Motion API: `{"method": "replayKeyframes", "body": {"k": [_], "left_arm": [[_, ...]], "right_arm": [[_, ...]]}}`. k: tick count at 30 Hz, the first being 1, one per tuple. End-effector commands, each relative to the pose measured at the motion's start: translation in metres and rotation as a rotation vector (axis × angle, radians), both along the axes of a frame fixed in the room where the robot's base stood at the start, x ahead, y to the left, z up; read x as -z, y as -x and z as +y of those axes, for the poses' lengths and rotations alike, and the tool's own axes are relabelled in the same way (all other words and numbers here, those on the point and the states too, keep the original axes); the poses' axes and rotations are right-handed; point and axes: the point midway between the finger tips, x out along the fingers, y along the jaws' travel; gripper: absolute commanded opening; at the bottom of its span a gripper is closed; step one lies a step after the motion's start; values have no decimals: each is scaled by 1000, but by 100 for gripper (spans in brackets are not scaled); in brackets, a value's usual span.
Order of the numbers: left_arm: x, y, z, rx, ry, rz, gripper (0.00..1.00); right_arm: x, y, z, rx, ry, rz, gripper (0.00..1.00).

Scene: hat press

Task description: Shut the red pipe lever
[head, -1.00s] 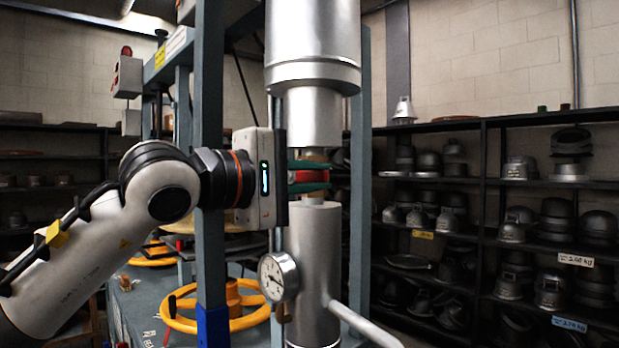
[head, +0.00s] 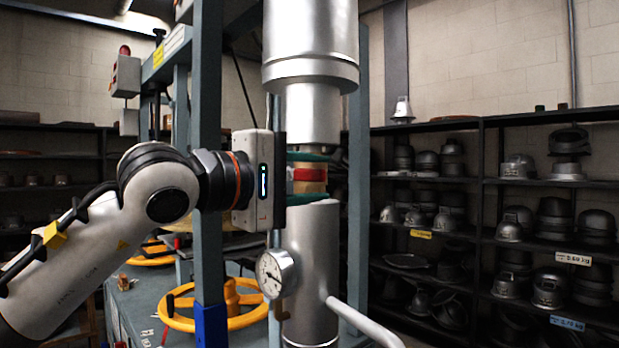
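The red pipe lever (head: 308,174) shows as a short red band across a brass fitting (head: 312,187) in the vertical silver pipe (head: 313,240). My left gripper (head: 308,177) is at the lever from the left. Its green fingers are apart, one above the lever and one below, with visible gaps to the red part. The gripper is open. The lever's left end is hidden behind the gripper body, so I cannot tell its full angle. My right gripper is not in view.
A pressure gauge (head: 274,274) sits on the pipe just below my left gripper. A grey press post (head: 209,120) stands close behind my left wrist. A yellow handwheel (head: 233,322) is lower left. Shelves of metal hat moulds (head: 483,180) fill the right side.

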Motion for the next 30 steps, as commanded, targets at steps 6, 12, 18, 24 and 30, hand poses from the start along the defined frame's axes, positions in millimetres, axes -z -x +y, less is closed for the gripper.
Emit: {"method": "replayKeyframes", "body": {"k": [6,12,18,24,30], "left_arm": [[-9,0,0,-2,2,-2,38],[-46,0,0,-1,3,-2,38],[-83,1,0,0,2,-2,38],[-99,0,0,0,1,-1,38],[-100,0,0,0,0,0,38]], "right_arm": [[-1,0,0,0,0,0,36],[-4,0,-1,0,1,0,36],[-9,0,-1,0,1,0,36],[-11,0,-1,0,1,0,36],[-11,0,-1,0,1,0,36]]}}
